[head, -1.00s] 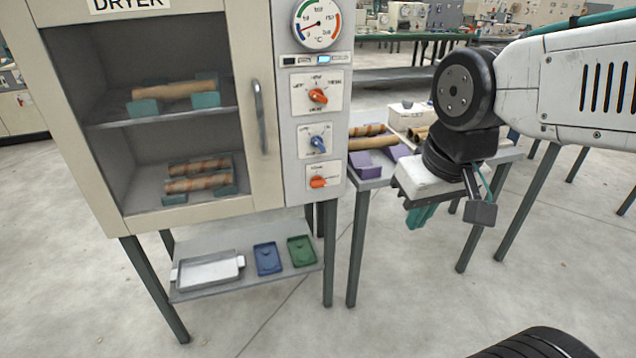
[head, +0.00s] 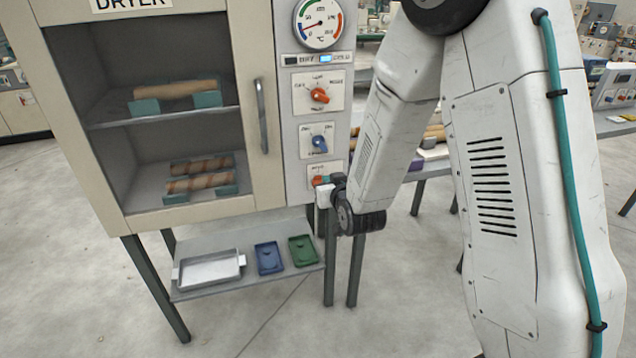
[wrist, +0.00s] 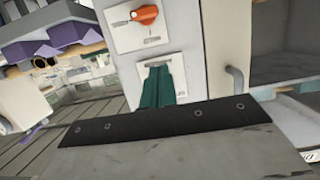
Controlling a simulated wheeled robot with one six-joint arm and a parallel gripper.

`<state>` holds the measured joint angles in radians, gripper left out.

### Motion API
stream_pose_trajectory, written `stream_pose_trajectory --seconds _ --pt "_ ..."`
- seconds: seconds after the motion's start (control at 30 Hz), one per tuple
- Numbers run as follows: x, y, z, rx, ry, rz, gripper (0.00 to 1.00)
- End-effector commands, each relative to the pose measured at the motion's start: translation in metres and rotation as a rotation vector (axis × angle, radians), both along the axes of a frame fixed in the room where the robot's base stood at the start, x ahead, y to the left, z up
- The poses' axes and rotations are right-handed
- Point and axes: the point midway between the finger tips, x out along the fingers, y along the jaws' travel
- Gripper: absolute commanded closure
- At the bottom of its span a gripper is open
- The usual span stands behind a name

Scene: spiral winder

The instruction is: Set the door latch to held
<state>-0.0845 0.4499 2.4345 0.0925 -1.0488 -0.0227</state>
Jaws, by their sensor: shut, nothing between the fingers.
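The dryer's control panel (head: 303,165) carries a top orange knob (head: 319,95), a blue knob (head: 319,143) and a low orange knob (head: 320,181). I cannot read which label names the door latch. My wrist partly covers the lowest plate in the head view. The wrist view looks upside down; an orange knob (wrist: 147,14) on a white plate shows at its top. My gripper (wrist: 158,68) is shut and empty, its teal fingers in front of another white plate (wrist: 178,68) whose knob is hidden. I cannot tell whether the fingers touch it. The head view hides the fingers.
The dryer door is shut, with an upright handle (head: 261,115) left of the panel; the handle also shows in the wrist view (wrist: 236,78). Below is a shelf (head: 220,282) with a grey tray (head: 210,269), a blue tray (head: 269,258) and a green tray (head: 303,250). Tables stand behind my arm.

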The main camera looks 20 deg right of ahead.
Motion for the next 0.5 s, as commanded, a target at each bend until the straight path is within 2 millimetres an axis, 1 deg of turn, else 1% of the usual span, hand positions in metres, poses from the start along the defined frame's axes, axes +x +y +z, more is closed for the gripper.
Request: stream_pose_trajectory --seconds 0.1,0.37,0.5 --pt "0.0012 0.0003 -0.0027 -0.001 -0.02 -0.001 1.0" --pt "0.0013 0.0002 -0.002 -0.001 -0.022 -0.001 1.0" --pt "0.0068 0.0002 -0.0032 -0.001 -0.022 -0.001 1.0"
